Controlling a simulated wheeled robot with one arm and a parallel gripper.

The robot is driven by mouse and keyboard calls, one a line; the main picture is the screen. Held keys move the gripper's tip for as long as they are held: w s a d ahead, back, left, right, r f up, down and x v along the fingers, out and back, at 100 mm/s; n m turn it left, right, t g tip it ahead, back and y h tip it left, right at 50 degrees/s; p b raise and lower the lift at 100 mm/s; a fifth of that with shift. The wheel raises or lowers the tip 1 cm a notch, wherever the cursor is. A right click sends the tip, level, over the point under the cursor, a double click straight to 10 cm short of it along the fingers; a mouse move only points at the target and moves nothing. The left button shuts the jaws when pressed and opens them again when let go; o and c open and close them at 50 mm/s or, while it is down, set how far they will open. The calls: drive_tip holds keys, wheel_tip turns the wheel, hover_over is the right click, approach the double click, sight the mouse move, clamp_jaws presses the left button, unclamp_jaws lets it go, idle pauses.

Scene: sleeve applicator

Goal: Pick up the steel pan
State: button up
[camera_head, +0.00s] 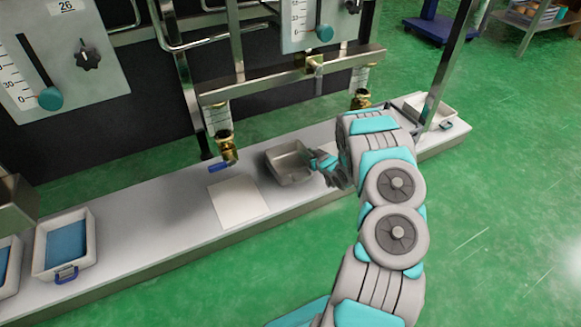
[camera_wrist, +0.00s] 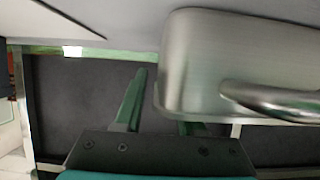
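The steel pan (camera_head: 289,160) is a shallow grey metal pan. It sits on the long pale bench (camera_head: 150,228) in the head view, near the bench's back edge. My gripper (camera_head: 322,162) is close against its right side. In the wrist view the pan (camera_wrist: 200,60) fills the upper right, with its bar handle (camera_wrist: 275,99) at the right edge. The fingers of my gripper (camera_wrist: 163,105) stand apart. The left finger is clear of the pan; the right finger is mostly hidden by it. I cannot tell whether either finger touches the pan.
A flat white square (camera_head: 238,203) lies left of the pan. A brass valve with a blue lever (camera_head: 219,166) hangs above the bench. A white tray with blue contents (camera_head: 85,216) stands at the left. Another white tray (camera_head: 440,107) is at the right end. Metal frame posts rise behind.

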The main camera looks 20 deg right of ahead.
clamp_jaws()
idle(0.3)
drive_tip(key=shift+w, duration=0.1)
idle(1.0)
